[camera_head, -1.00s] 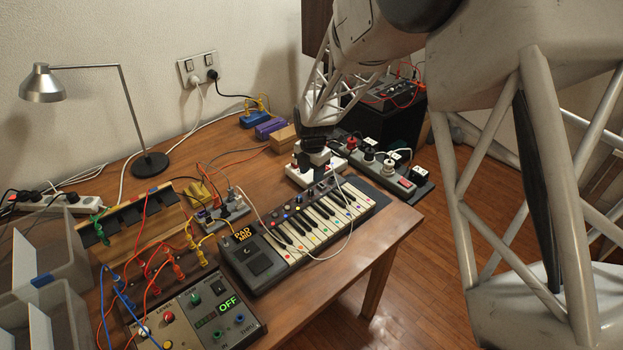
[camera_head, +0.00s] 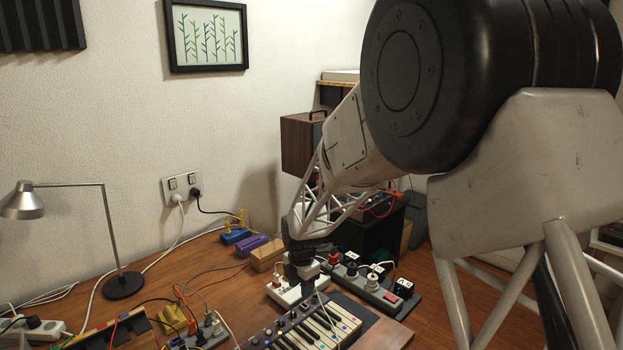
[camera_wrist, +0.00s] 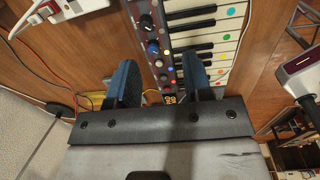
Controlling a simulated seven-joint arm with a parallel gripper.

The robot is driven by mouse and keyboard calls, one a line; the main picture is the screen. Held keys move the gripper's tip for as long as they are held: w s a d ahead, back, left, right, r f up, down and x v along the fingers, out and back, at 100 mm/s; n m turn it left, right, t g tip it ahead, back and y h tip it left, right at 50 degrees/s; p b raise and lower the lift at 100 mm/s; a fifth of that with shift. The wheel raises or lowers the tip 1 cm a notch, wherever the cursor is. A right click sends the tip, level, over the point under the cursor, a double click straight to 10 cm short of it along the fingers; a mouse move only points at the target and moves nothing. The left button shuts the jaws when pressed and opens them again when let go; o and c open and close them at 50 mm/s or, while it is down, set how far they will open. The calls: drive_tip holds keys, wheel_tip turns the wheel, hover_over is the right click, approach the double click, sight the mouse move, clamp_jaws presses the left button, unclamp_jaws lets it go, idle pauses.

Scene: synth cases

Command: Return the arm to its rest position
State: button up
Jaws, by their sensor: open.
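My arm reaches in from the right of the head view and slopes down to the desk. My gripper (camera_head: 301,278) hangs at its end, beside the white power strip (camera_head: 284,293) and over the back part of the small keyboard (camera_head: 318,328). In the wrist view the two blue fingers of my gripper (camera_wrist: 160,80) stand apart with nothing held between them. The keyboard's knobs and keys (camera_wrist: 205,28) show below and beyond them. The fingertips are hard to make out in the head view.
A dark grey socket strip (camera_head: 372,292) with plugs lies right of my gripper. A wooden block (camera_head: 266,256) and a purple block (camera_head: 250,244) lie left of it. A desk lamp (camera_head: 124,284) stands at the left. Loose cables cross the desk. The wall is behind.

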drive_tip(key=s+d+r+m+t, duration=0.1)
drive_tip(key=s+d+r+m, duration=1.25)
drive_tip(key=s+r, duration=0.3)
drive_tip(key=s+d+r+m, duration=0.1)
drive_tip(key=s+d+m, duration=0.1)
drive_tip(key=s+m, duration=0.2)
drive_tip(key=s+d+r+m, duration=0.1)
drive_tip(key=s+d+m, duration=0.2)
drive_tip(key=s, duration=0.8)
drive_tip(key=s+d+r+m+t, duration=0.1)
drive_tip(key=s+d+m, duration=0.2)
drive_tip(key=s+m, duration=0.3)
drive_tip(key=shift+s+d+r, duration=0.15)
drive_tip(key=shift+s+r, duration=0.2)
drive_tip(key=shift+s, duration=0.6)
